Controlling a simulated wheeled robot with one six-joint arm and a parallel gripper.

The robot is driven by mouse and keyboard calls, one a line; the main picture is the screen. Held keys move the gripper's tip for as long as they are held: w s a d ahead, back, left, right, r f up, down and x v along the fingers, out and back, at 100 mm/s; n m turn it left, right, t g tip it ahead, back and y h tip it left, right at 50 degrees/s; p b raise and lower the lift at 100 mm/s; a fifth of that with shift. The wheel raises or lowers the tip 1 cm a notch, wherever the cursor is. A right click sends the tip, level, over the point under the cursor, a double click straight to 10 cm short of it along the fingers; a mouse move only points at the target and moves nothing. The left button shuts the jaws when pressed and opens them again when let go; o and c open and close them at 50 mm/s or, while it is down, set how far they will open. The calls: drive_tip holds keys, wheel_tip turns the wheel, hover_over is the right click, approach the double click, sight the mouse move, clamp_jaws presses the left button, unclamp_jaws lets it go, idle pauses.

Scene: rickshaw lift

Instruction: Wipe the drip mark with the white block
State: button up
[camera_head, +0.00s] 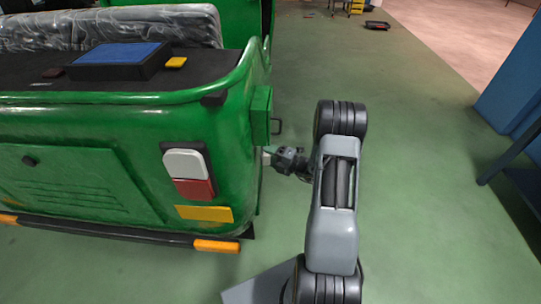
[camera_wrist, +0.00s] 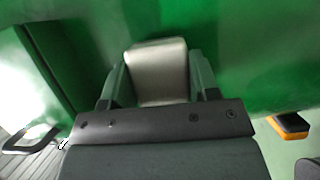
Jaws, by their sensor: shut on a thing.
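The white block (camera_wrist: 157,70) sits between the two fingers of my gripper (camera_wrist: 157,88) in the wrist view, and the fingers are shut on it. In the head view my gripper (camera_head: 272,155) is at the right rear corner of the green rickshaw (camera_head: 120,130), with a pale bit of the block at its tip. The block is up close to the green body (camera_wrist: 240,50); I cannot tell whether it touches. I cannot make out a drip mark; the wrist view shows only darker shading on the green around the block.
A green box (camera_head: 261,115) with a dark handle (camera_wrist: 30,143) sticks out at the rickshaw's corner, close to my gripper. A tail light (camera_head: 188,165) and an orange bumper light (camera_head: 216,246) are nearby. The green floor (camera_head: 430,190) to the right is clear up to a blue bench (camera_head: 510,90).

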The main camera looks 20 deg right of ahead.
drive_tip(key=shift+w+a, duration=0.45)
drive_tip(key=shift+a, duration=0.3)
drive_tip(key=shift+w+d, duration=0.55)
drive_tip(key=shift+w, duration=0.3)
drive_tip(key=shift+w+d, duration=0.5)
drive_tip(key=shift+w, duration=0.35)
drive_tip(key=shift+s+a+r+p, duration=0.4)
drive_tip(key=shift+s+a+p, duration=0.25)
drive_tip(key=shift+p, duration=0.3)
drive_tip(key=shift+s+a+r+p, duration=0.35)
drive_tip(key=shift+s+a+p, duration=0.1)
drive_tip(key=shift+s+p, duration=0.4)
drive_tip(key=shift+s+a, duration=0.15)
drive_tip(key=shift+a, duration=0.1)
drive_tip(key=shift+c, duration=0.7)
drive_tip(key=shift+r+p, duration=0.7)
drive_tip(key=shift+p, duration=0.25)
drive_tip(key=shift+c, duration=0.3)
drive_tip(key=shift+w+d+b, duration=0.15)
drive_tip(key=shift+w+d, duration=0.5)
drive_tip(key=shift+w, duration=0.2)
drive_tip(key=shift+w+d+b, duration=0.15)
drive_tip(key=shift+w+d, duration=0.5)
drive_tip(key=shift+w, duration=0.15)
